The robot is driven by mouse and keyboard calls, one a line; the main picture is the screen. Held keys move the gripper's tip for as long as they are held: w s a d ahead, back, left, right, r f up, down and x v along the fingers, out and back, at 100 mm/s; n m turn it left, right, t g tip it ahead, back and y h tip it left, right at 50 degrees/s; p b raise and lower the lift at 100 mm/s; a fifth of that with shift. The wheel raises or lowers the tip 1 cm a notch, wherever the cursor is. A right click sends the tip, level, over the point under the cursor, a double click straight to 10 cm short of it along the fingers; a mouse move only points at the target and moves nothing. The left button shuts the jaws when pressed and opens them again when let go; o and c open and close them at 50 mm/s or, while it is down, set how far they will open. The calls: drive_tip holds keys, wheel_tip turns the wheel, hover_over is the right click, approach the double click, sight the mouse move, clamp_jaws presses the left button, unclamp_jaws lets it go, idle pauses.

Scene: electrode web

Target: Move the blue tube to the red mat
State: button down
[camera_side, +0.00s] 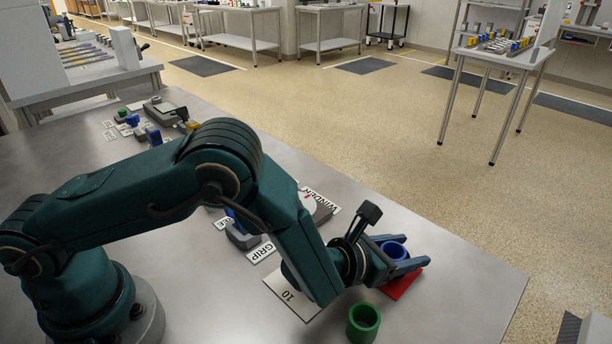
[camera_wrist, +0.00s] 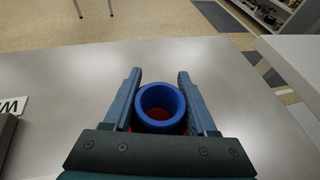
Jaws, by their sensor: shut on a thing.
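The blue tube (camera_side: 393,250) is upright between the fingers of my gripper (camera_side: 402,256) at the right of the side view. In the wrist view the blue tube (camera_wrist: 161,104) sits between the two fingers of my gripper (camera_wrist: 160,98), its open top facing the camera. My gripper is shut on it. The red mat (camera_side: 401,284) lies on the table under the gripper and tube, partly hidden by them. Red also shows through and below the tube in the wrist view. I cannot tell whether the tube touches the mat.
A green tube (camera_side: 363,322) stands on the table in front of my gripper. Labelled blocks, including WINDER (camera_side: 322,203), lie behind my arm. The table to the right of the mat is clear up to its edge.

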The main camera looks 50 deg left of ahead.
drive_tip(key=shift+f, duration=0.15)
drive_tip(key=shift+c, duration=1)
unclamp_jaws()
